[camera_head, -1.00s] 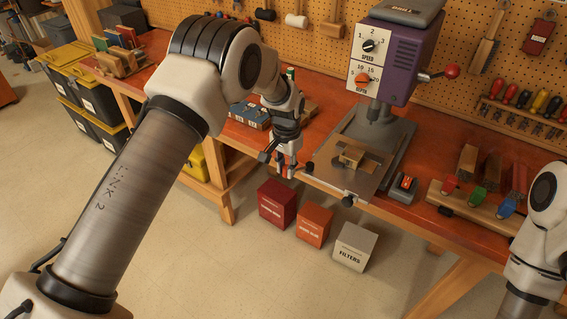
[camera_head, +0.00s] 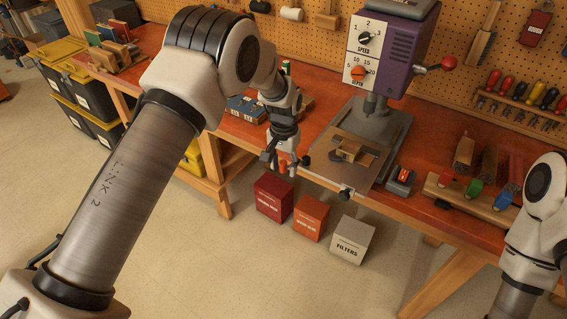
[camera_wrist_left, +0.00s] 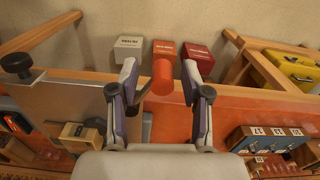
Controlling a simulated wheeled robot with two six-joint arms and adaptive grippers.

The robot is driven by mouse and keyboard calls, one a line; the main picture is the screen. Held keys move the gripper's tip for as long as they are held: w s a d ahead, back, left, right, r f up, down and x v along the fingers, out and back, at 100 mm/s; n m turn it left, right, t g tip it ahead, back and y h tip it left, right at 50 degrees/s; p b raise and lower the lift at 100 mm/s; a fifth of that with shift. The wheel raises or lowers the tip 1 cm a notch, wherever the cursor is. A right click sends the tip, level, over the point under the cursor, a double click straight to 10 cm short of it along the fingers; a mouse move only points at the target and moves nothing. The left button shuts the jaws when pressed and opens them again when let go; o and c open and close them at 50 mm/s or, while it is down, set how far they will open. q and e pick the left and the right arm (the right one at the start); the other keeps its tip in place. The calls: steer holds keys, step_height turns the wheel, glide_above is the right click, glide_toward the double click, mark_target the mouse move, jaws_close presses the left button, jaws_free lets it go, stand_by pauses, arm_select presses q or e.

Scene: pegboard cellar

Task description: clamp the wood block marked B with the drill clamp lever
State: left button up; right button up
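The wood block (camera_head: 346,149) sits on the metal plate under the drill. An orange cylindrical handle (camera_wrist_left: 163,78), which looks like the clamp lever's grip, stands at the bench's front edge. A dark bar (camera_wrist_left: 147,102) shows beside it. My left gripper (camera_head: 283,165) is at the plate's left front corner. In the left wrist view its fingers (camera_wrist_left: 160,82) are open on either side of the handle, with gaps visible. My right gripper is out of view; only part of that arm shows.
The purple drill press (camera_head: 391,55) rises behind the plate (camera_head: 330,171). A small red-topped device (camera_head: 401,179) and a rack of coloured-tipped blocks (camera_head: 463,197) lie to the right. Red (camera_head: 273,197), orange (camera_head: 311,217) and white (camera_head: 352,239) boxes stand on the floor.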

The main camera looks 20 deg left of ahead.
arm_select(q)
steer(key=shift+r, duration=0.15)
step_height(320, 180, up, 12)
stand_by(0.3)
steer(key=shift+f, duration=0.25)
